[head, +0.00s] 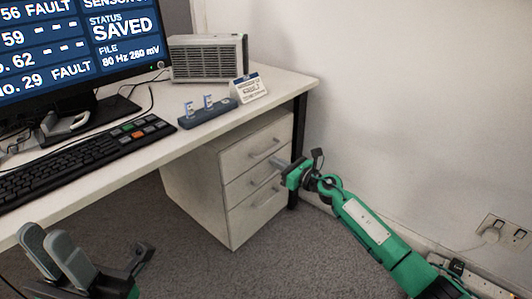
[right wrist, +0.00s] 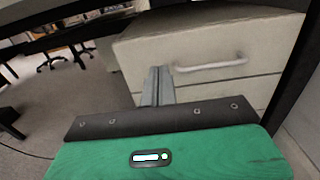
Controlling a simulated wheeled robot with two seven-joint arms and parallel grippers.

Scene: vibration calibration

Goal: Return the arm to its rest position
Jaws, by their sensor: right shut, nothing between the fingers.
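My right arm is green and comes in from the lower right in the head view. Its gripper (head: 277,162) is shut and empty, in front of the drawer unit (head: 211,205) below the desk. In the right wrist view the gripper's closed fingers (right wrist: 158,86) point at the drawer fronts, beside a metal handle (right wrist: 212,67); I cannot tell if they touch. My left gripper (head: 45,250) is at the lower left in the head view, its two grey fingers upright, close together with a narrow gap visible at the tips. Nothing shows between them.
The desk (head: 150,172) carries a monitor (head: 75,45) reading "SAVED", a keyboard (head: 80,160), a grey vented box (head: 208,58), a blue holder (head: 207,115) with two small items and a small card (head: 249,88). A wall with sockets (head: 500,230) stands at right. Carpet is free in front.

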